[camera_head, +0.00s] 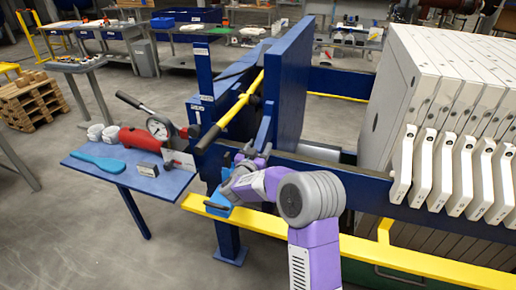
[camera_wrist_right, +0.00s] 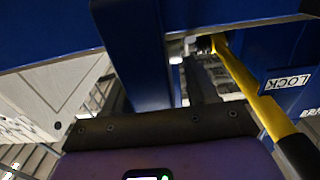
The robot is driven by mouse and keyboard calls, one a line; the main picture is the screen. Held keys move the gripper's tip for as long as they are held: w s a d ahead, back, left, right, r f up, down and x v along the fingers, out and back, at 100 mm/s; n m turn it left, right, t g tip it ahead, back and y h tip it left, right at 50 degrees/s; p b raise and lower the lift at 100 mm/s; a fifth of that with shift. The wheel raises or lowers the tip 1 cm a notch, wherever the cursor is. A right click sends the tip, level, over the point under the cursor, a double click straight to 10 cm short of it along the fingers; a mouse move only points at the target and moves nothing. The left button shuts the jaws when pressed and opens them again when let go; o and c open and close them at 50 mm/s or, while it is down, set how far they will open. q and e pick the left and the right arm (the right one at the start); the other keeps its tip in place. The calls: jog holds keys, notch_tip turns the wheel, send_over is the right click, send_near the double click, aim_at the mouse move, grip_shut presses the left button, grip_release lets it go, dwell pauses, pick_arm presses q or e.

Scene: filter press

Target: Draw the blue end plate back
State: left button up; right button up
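The blue end plate (camera_head: 289,85) stands upright on the side rails, with a wide gap between it and the pale filter plates (camera_head: 435,90). My right gripper (camera_head: 249,153) is low beside the end plate, next to an upright blue bar (camera_head: 265,128). A blue bar also shows close up in the right wrist view (camera_wrist_right: 135,50). The fingertips are small and partly hidden, so I cannot tell whether they are closed on it. A yellow lever with black ends (camera_head: 237,110) slants behind the gripper; it also shows in the right wrist view (camera_wrist_right: 240,82). My left gripper is not in view.
A yellow rail (camera_head: 400,262) runs along the front. A "LOCK" label (camera_wrist_right: 287,80) is by the lever. Pallets (camera_head: 30,100) stand far left.

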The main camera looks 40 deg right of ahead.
jog(key=shift+a, duration=0.15)
jog(key=shift+a+r, duration=0.1)
jog(key=shift+a, duration=0.1)
jog(key=v, duration=0.7)
jog(key=shift+s+p, duration=0.15)
jog(key=shift+p, duration=0.3)
